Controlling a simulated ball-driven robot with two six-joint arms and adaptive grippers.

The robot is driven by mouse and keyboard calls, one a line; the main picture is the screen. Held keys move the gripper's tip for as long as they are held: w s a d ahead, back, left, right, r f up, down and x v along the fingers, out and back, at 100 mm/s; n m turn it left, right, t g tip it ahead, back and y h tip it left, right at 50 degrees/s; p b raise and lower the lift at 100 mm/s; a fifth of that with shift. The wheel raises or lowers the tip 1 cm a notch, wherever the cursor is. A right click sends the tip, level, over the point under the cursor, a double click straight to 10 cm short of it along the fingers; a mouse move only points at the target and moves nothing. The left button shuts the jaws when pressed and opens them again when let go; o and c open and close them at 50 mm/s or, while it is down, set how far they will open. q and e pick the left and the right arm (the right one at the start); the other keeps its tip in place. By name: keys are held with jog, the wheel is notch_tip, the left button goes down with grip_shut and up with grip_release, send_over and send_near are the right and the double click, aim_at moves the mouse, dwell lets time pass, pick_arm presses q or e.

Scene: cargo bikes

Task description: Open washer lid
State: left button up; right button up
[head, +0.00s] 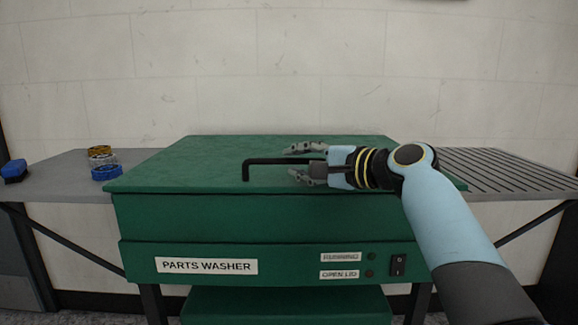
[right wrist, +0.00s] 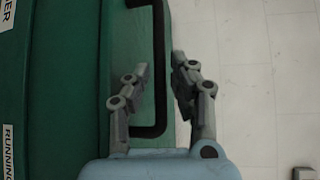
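The green parts washer (head: 215,225) stands in the middle of the head view. Its green lid (head: 200,165) lies flat and looks closed. A black bar handle (head: 270,161) sits on the lid and also shows in the right wrist view (right wrist: 160,60). My right gripper (head: 296,160) comes in from the right, low over the lid. Its fingers (right wrist: 158,68) are open on either side of the handle's right part, with gaps visible. Contact with the handle cannot be told. The handle's right end is hidden by the gripper in the head view. My left gripper is out of view.
A grey side shelf (head: 65,175) at left holds stacked yellow, white and blue rings (head: 104,163) and a blue brush-like object (head: 14,171). A ribbed grey shelf (head: 505,170) is at right. A power switch (head: 398,265) is on the front. A pale wall stands behind.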

aim_at(293, 162)
jog(key=shift+x, duration=1.55)
jog(key=shift+f, duration=0.1)
grip_shut()
